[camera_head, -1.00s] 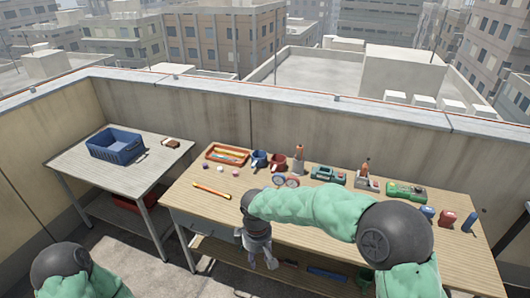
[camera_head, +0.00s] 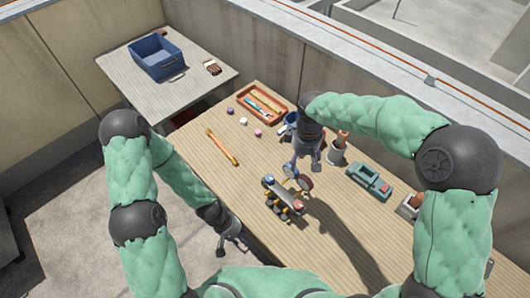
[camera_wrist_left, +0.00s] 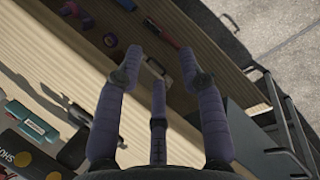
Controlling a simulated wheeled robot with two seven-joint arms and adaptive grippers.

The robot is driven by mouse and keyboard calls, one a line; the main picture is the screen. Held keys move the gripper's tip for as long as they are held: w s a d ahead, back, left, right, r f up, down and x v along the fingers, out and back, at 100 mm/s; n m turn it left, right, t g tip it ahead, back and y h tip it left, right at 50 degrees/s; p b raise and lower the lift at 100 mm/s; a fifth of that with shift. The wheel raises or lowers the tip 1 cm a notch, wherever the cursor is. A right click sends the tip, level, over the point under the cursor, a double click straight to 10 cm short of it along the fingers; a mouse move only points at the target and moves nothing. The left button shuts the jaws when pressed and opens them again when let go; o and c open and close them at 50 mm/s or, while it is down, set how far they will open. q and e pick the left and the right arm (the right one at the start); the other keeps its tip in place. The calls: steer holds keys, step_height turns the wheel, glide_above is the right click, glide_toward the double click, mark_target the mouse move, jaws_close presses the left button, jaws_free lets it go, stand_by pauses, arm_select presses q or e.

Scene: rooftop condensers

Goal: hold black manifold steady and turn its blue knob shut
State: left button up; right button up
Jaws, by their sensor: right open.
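The black manifold (camera_head: 282,194) lies on the wooden bench, with brass fittings along its near side and round gauges (camera_head: 306,182) at its far side. A bluish knob (camera_head: 268,181) seems to sit at its left end; it is small and unclear. My right gripper (camera_head: 299,166) is open, pointing down just above the gauges and partly covering them; I cannot tell if it touches. My left gripper (camera_head: 233,246) is low by the bench's near edge, apart from the manifold. In the left wrist view its fingers (camera_wrist_left: 160,75) are spread and empty.
A side table (camera_head: 125,75) bears a blue crate (camera_head: 156,57).

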mark_target(300, 171)
steer(key=shift+w+d+f, duration=0.15)
steer(key=shift+w+d, duration=0.1)
steer(key=shift+w, duration=0.2)
arm_select(q)
steer(key=w+a+r+g+h, duration=0.1)
steer(key=w+a+r+g, duration=0.45)
steer(key=w+r, duration=0.5)
arm_select(e)
steer(key=shift+s+a, duration=0.1)
steer(key=shift+f, duration=0.55)
arm_select(q)
steer(key=w+d+r+n+t+y, duration=0.1)
steer(key=w+d+r+n+t, duration=0.1)
steer(key=w+d+r+n, duration=0.2)
steer(key=w+d+r+n+t, duration=0.2)
steer(key=w+d+r, duration=0.3)
steer(key=r, duration=0.5)
steer(key=d+n, duration=0.1)
steer(key=d, duration=0.1)
steer(key=shift+w+d+n+y, duration=0.3)
steer(key=shift+d+n+y, duration=0.1)
arm_select(e)
step_height(300, 171, down, 10)
steer(key=shift+r, duration=0.2)
arm_select(q)
steer(key=shift+r+t, duration=0.1)
steer(key=shift+t, duration=0.15)
arm_select(e)
steer(key=shift+c, duration=0.3)
